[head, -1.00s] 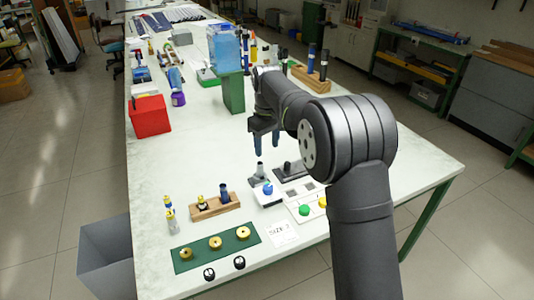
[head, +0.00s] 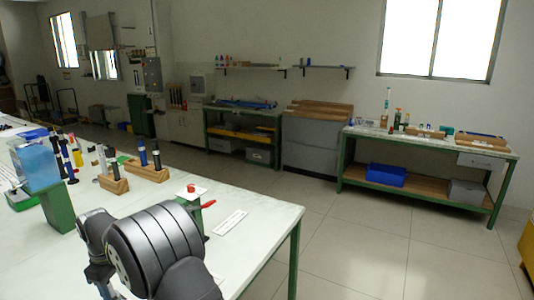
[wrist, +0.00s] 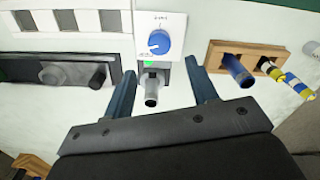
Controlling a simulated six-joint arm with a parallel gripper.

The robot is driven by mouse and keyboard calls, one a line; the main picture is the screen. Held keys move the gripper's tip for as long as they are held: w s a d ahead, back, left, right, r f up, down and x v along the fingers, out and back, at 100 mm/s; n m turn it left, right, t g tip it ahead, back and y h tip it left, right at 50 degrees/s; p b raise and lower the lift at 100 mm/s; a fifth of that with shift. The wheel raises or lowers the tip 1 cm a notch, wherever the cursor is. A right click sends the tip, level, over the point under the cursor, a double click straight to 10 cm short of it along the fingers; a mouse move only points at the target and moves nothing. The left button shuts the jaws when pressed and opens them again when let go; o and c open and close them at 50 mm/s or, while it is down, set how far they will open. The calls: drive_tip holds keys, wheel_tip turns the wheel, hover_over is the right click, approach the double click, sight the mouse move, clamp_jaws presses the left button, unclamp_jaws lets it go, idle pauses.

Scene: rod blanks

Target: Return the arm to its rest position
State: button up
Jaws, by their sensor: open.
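My gripper (wrist: 162,72) is open in the wrist view, its two dark blue fingers apart and nothing held between them. A grey cylindrical post (wrist: 151,92) shows between the fingers, apart from both. In the head view only my arm's thick dark joint shows at the bottom left. My gripper's fingers are out of that view.
A dark fixture (wrist: 70,70) lies left. In the head view, a red-topped item (head: 191,188) stands behind my arm.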

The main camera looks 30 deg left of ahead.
wheel_tip(320, 180, down, 8)
drive_tip(key=shift+r, duration=0.1)
idle(0.4)
